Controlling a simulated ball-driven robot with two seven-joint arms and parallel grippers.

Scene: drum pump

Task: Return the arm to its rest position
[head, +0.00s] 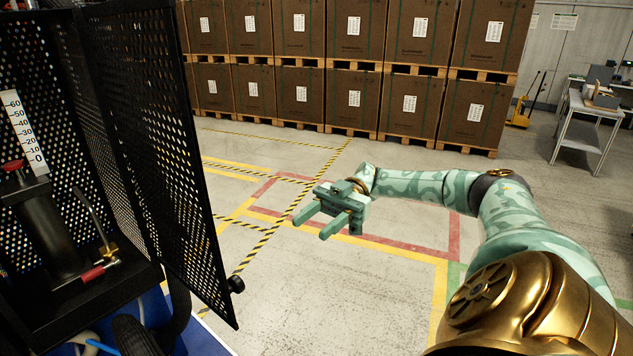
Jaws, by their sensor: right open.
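My right arm comes in from the lower right, with a gold joint and green patterned links. It reaches out over the open floor. Its gripper (316,220) is open, with two green fingers spread apart and pointing left. Nothing is between the fingers. The gripper is well clear of the black perforated door (155,150) of the pump cabinet at the left. My left gripper is not in the picture.
The cabinet holds a dark cylinder (48,225), a white scale (22,130) and a red-handled valve (95,273). The door's free edge juts toward the middle. Stacked brown boxes (350,30) line the back. A grey table (585,115) stands far right. The marked floor is clear.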

